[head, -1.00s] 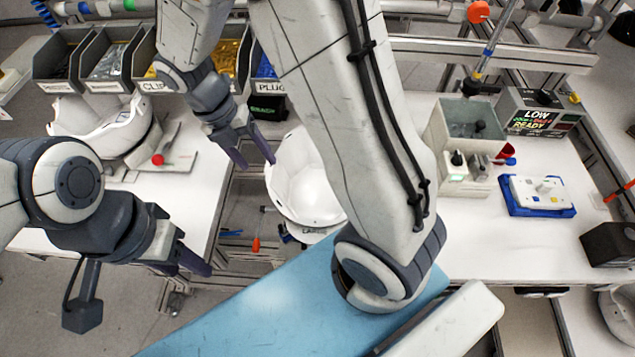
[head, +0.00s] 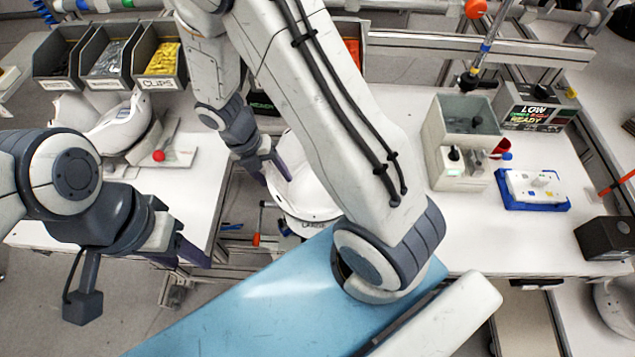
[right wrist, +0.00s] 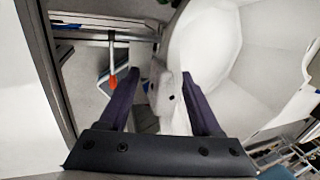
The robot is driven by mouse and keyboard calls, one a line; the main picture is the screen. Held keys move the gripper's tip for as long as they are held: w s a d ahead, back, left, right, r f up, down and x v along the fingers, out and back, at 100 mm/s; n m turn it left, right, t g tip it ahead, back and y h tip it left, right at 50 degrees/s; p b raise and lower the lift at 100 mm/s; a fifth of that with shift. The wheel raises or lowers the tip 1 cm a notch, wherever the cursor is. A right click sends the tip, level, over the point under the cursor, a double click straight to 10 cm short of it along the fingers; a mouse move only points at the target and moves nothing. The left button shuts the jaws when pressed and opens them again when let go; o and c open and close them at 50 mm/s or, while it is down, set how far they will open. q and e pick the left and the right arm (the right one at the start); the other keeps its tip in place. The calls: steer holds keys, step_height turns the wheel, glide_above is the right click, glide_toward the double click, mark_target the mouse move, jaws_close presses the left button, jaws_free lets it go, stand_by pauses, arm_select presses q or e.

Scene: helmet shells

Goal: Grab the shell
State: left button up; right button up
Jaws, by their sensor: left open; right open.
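A white helmet shell (head: 303,192) sits open side up on a stand between the two tables; my right arm hides part of it. In the right wrist view its pale bowl (right wrist: 205,55) fills the upper middle. My right gripper (head: 268,170) is open at the shell's left edge. In the right wrist view, a white part of the rim with a small dark hole shows between the open fingers (right wrist: 160,78), not clamped. My left gripper (head: 182,252) is open and empty by the left table's front edge, away from this shell. Another white shell (head: 108,127) rests on the left table.
Bins of small parts (head: 110,58) line the back of the left table. A red-knobbed fixture (head: 159,156) is near the second shell. The right table holds a grey box (head: 463,125), a blue-based device (head: 533,188) and a display (head: 535,115). A blue surface (head: 270,300) lies in front.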

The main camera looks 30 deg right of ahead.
jaws_close()
stand_by(1.3)
